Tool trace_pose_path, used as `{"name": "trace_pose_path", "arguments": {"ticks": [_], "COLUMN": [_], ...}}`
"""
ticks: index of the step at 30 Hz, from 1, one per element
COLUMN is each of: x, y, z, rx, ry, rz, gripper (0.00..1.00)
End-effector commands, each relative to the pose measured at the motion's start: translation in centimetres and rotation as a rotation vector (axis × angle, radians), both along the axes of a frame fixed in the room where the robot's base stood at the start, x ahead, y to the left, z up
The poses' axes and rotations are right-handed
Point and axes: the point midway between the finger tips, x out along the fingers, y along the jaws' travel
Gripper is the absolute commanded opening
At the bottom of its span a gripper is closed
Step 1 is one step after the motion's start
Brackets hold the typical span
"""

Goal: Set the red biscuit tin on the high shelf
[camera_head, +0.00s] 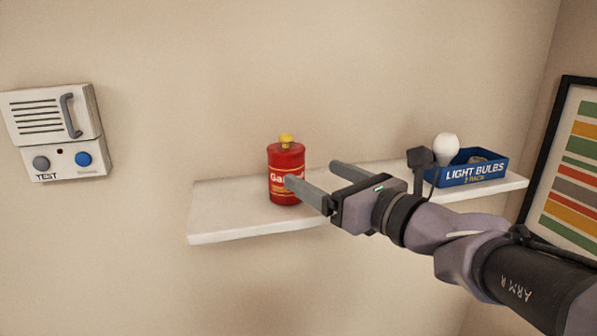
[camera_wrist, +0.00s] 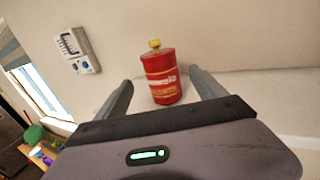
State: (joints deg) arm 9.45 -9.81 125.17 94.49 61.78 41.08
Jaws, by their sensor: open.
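A red tin (camera_head: 286,166) with a yellow knob on top and pale lettering stands upright on the white shelf (camera_head: 225,217), left of the shelf's middle. It also shows in the wrist view (camera_wrist: 162,80), beyond and between my fingers. My gripper (camera_head: 310,177) is open and empty. In the head view its fingers point left toward the tin, and one fingertip overlaps the tin's right side. I cannot tell whether that finger touches it. In the wrist view (camera_wrist: 160,88) a finger stands on each side of the tin. The shelf also shows in the wrist view (camera_wrist: 270,95).
A blue light bulbs box (camera_head: 472,170) with a white bulb (camera_head: 446,146) stands at the shelf's right end. A panel marked TEST (camera_head: 57,135) hangs on the wall at left. A striped framed picture (camera_head: 570,165) hangs at right. The shelf's left end is clear.

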Motion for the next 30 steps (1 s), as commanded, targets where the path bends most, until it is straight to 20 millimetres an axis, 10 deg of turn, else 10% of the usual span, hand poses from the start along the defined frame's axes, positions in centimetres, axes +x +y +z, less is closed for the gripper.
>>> {"name": "trace_pose_path", "arguments": {"ticks": [7,11,16,21,30], "x": [-4.0,-12.9,-21.8,-23.9,-23.9], "y": [-0.1,3.0,-2.2,-6.4,-6.7], "z": [-1.6,-10.0,-19.5,-21.7,-22.2], "rx": [-0.141,-0.820,-1.687,-2.038,-2.053], "ry": [-0.022,-0.177,-0.480,-0.623,-0.626], "rz": [0.054,0.336,0.789,1.017,1.030], "gripper": [0.80,0.80,0.80,0.80,0.80]}}
